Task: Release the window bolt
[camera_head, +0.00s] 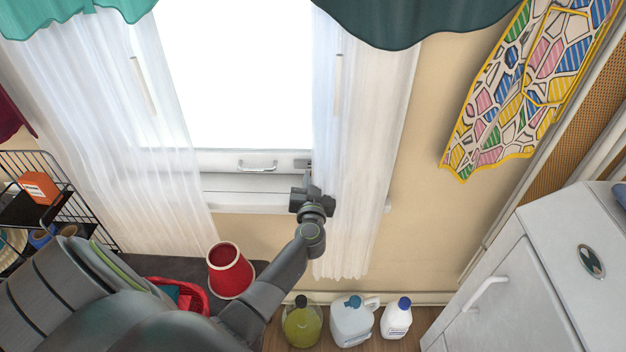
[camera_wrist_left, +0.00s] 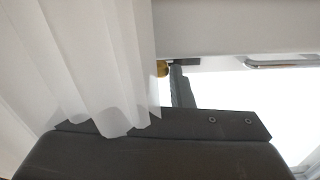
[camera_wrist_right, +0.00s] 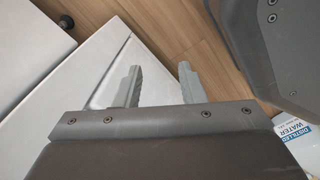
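The window bolt (camera_head: 302,163) is a small dark fitting at the right end of the sash's bottom rail. In the left wrist view a brass knob (camera_wrist_left: 162,69) shows at the curtain's edge beside a dark plate (camera_wrist_left: 184,61). My left gripper (camera_head: 312,188) is at the bolt, just below it in the head view. One left finger shows right against the knob; the other is hidden behind the white curtain (camera_wrist_left: 100,60), so its grip is unclear. My right gripper (camera_wrist_right: 159,70) is open and empty, above the floor near a white cabinet; it is outside the head view.
The right curtain (camera_head: 350,170) hangs against my left gripper. A sash handle (camera_head: 257,165) is left of the bolt. Below are a red lampshade (camera_head: 230,271), a red basket (camera_head: 188,296) and several bottles (camera_head: 352,322). A white cabinet (camera_head: 505,305) stands right; a wire rack (camera_head: 45,165) left.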

